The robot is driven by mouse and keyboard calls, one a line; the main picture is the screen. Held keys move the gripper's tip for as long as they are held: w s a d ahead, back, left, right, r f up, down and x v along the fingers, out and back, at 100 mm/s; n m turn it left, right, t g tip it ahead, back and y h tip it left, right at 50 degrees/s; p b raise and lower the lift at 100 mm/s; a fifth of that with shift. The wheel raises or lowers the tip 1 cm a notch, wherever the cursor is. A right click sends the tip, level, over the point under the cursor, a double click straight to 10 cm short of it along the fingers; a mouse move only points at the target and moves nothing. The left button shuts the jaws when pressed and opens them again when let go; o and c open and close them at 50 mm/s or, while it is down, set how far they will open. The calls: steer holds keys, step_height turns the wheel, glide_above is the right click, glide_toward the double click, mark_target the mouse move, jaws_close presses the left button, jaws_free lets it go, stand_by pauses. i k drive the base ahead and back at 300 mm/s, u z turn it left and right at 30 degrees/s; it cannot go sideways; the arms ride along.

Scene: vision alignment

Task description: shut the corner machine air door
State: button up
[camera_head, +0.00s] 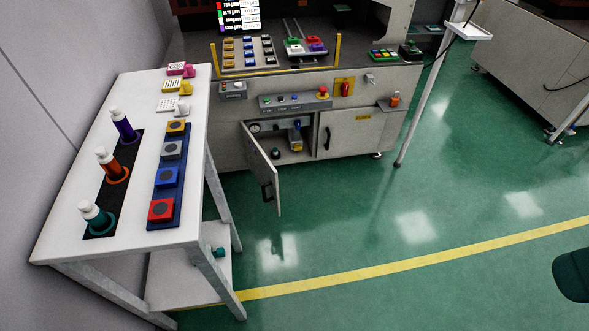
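The corner machine (230,143) stands at the back, in the upper middle of the head view. Its left cabinet door (262,172) is swung open and sticks out toward me, with a black handle on its face. The opening (295,157) behind it shows a round gauge, a blue and yellow fitting and a small dark knob. The right cabinet door (360,134) is shut and carries a yellow label. I cannot read a label that names the air door. My gripper is not in view.
A white table (140,85) with bottles and coloured blocks stands at the left, close to the open door. Green floor (345,225) in front of the machine is clear. A white post (425,100) stands right of it. A dark rounded thing (573,275) shows at the right edge.

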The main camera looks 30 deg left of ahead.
mark_target(266, 174)
steer(key=z, duration=0.05)
steer(key=i, duration=1)
steer(key=u, duration=1.9)
